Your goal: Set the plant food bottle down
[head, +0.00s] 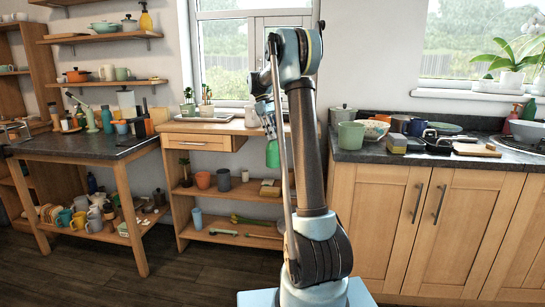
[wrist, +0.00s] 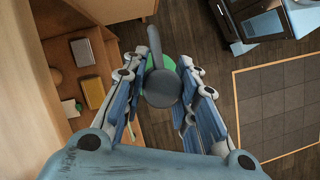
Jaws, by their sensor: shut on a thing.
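The plant food bottle has a green body (head: 272,153) in the head view, below my gripper (head: 268,124). In the wrist view, its round dark grey top (wrist: 162,87) with a narrow projecting part sits between the fingers of my gripper (wrist: 170,70). A rim of green shows behind the top. My gripper is shut on the bottle and holds it in the air. In the head view it overlaps the right part of the wooden shelf unit (head: 198,127). The lower part of the bottle is hidden in the wrist view.
The shelf unit holds small plants (head: 206,100) on top and pots (head: 203,180) on its shelf. A crowded dark table (head: 75,143) stands left. The counter (head: 425,158) at right holds a green mug (head: 350,135) and several dishes. My arm hides part of the middle.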

